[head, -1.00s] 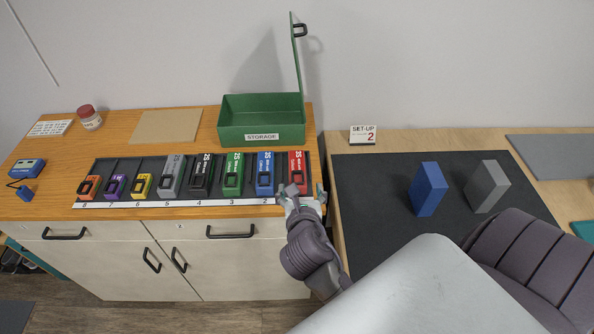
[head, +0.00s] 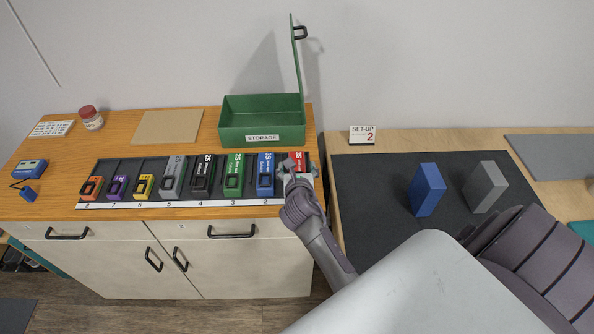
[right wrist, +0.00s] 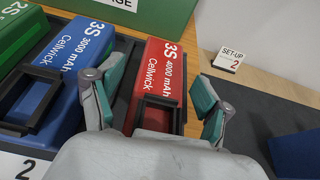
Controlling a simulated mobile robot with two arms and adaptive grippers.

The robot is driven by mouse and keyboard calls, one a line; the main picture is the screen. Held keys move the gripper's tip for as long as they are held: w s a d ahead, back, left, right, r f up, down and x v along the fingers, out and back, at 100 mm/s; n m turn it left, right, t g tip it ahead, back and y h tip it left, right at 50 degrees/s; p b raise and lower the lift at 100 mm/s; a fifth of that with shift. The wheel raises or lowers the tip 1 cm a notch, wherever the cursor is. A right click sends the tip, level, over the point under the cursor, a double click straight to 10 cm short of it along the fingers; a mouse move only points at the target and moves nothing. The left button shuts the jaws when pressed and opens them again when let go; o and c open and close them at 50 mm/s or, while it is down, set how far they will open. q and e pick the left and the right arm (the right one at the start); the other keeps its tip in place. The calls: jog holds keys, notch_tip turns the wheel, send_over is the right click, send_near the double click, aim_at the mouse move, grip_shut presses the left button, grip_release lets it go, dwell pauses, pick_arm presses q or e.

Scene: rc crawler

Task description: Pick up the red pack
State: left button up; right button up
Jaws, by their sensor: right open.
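The red pack (head: 298,157) lies at the right end of the row of packs on the dark tray. In the head view my gripper hides most of it. In the right wrist view the red pack (right wrist: 162,72) shows white lettering, "3S 4000 mAh Cellwick", and a black frame at its near end. My right gripper (head: 298,168) is at the pack's near end. In the right wrist view its fingers (right wrist: 157,95) are apart, one on each side of the pack, not closed on it. My left gripper is not in view.
A blue pack (head: 265,168) lies just left of the red one, with several more beyond. The open green storage box (head: 262,117) stands behind. Blue (head: 427,190) and grey (head: 485,187) blocks stand on the dark mat (head: 375,220) at right.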

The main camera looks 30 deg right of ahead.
jog(key=shift+w+f, duration=0.1)
jog(key=shift+c, duration=0.2)
jog(key=shift+c, duration=1.3)
jog(key=c, duration=1)
grip_shut()
jog(key=shift+r, duration=0.2)
